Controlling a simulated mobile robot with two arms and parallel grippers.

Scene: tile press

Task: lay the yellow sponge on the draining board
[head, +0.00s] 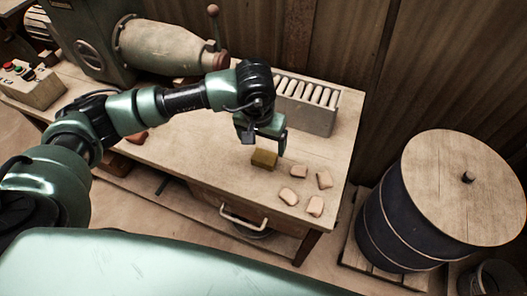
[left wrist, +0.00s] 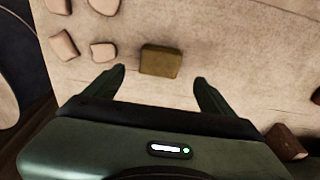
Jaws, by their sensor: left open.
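The sponge (head: 264,159) is a dull yellow-brown block lying on the wooden table, beside several pale pieces. It also shows in the left wrist view (left wrist: 160,61), ahead of the fingertips and between their lines. My left gripper (head: 263,142) is just above and behind the sponge in the head view. Its two fingers are spread with nothing between them in the left wrist view (left wrist: 159,84). I cannot make out a draining board for certain in either view. My right gripper is not in view.
Several pale pink pieces (head: 297,171) lie right of the sponge. A grey rack of upright pale slabs (head: 305,117) stands behind my gripper. A reddish-brown piece (head: 137,138) lies left. A dark drum with a wooden lid (head: 462,185) stands right of the table. A machine (head: 160,45) stands at back left.

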